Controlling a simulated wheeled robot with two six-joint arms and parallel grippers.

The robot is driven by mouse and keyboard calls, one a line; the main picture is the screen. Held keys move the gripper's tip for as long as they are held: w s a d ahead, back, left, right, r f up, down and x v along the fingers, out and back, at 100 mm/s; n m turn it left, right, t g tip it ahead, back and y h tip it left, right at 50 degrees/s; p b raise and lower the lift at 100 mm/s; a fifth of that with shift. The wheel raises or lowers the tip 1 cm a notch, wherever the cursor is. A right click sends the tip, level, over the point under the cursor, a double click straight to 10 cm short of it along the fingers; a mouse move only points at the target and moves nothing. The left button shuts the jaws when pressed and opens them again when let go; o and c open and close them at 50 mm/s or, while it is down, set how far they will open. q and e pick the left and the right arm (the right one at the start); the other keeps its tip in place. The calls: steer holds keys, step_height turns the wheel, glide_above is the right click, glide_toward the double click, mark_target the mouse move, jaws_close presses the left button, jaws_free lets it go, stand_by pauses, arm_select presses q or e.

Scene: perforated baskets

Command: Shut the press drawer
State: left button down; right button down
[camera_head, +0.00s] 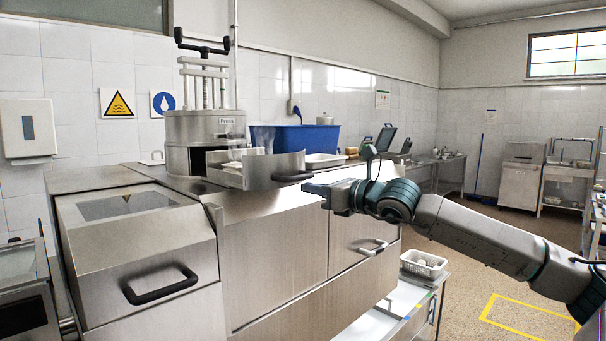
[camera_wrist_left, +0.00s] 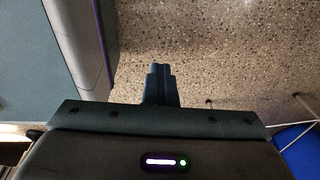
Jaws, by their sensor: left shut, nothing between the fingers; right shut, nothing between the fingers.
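The round steel press (camera_head: 205,130) stands on the steel counter at the back left, with a screw and a black crossbar on top. Its drawer (camera_head: 262,172) is pulled out to the right, and its curved front carries a dark handle (camera_head: 292,177). Something pale lies inside the drawer, too small to make out. My right gripper (camera_head: 314,189) is shut and empty, just to the right of and slightly below the drawer handle. I cannot tell whether it touches the handle. My left gripper (camera_wrist_left: 160,72) is shut and empty above the speckled floor in the left wrist view.
A blue bin (camera_head: 308,138) and a white tray (camera_head: 325,160) stand behind the drawer on the counter. A steel lidded unit with a black handle (camera_head: 160,288) is at the front left. A white basket (camera_head: 423,263) sits low on the right. Open floor lies beyond.

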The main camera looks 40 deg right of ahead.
arm_select(q)
steer(key=s+r+p, duration=0.3)
steer(key=r+p, duration=0.1)
steer(key=p, duration=0.1)
steer(key=shift+s+r+p, duration=0.3)
steer(key=shift+r, duration=0.1)
arm_select(e)
steer(key=shift+x, duration=1.45)
